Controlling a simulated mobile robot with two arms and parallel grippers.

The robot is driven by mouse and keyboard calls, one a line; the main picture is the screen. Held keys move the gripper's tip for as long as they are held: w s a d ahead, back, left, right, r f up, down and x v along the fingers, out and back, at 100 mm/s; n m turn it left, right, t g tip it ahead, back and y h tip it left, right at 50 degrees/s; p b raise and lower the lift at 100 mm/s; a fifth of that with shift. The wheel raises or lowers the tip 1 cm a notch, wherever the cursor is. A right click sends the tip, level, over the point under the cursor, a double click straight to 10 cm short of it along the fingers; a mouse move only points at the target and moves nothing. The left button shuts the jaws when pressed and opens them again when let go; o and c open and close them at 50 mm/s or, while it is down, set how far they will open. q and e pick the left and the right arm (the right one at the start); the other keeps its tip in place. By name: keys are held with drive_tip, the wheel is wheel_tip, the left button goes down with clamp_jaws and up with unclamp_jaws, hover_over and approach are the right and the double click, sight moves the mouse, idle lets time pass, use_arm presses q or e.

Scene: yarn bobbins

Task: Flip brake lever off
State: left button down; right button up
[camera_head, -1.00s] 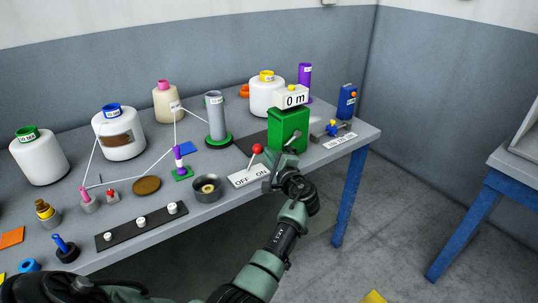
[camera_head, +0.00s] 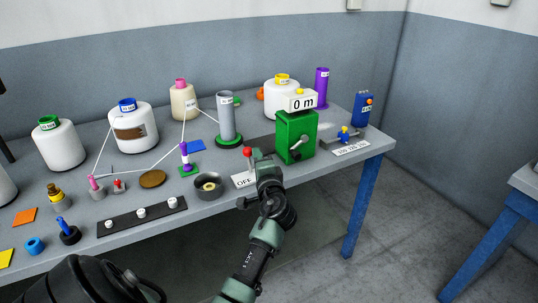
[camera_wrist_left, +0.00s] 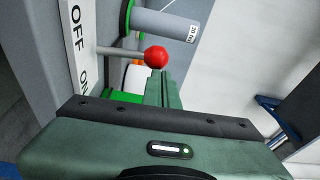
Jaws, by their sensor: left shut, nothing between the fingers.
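The brake lever (camera_head: 248,153) has a red ball on a thin rod and stands at the table's front edge by a white OFF/ON label (camera_head: 243,181). In the left wrist view the red ball (camera_wrist_left: 155,57) and rod are just beyond my fingertips, and the label (camera_wrist_left: 79,42) shows both words. My left gripper (camera_head: 262,160) is shut and empty, right of the ball, covering the word ON in the head view. In the left wrist view its closed fingers (camera_wrist_left: 163,88) point just beside the ball on its ON side. I cannot tell whether they touch it. My right gripper is not in view.
A green box (camera_head: 295,135) with a crank and a "0 m" display stands right of my gripper. A grey cylinder (camera_head: 227,118) on a green base stands behind the lever. A dark round cup (camera_head: 208,188) is to its left.

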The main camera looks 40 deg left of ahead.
use_arm(q)
drive_tip(key=shift+s+a, duration=0.5)
drive_tip(key=shift+s, duration=0.3)
drive_tip(key=shift+s+a+f, duration=0.15)
drive_tip(key=shift+s+a, duration=0.25)
drive_tip(key=shift+s, duration=0.5)
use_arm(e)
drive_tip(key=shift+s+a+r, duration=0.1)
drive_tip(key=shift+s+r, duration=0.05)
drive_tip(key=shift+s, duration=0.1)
use_arm(q)
drive_tip(key=shift+a+f, duration=0.1)
drive_tip(key=shift+f, duration=0.05)
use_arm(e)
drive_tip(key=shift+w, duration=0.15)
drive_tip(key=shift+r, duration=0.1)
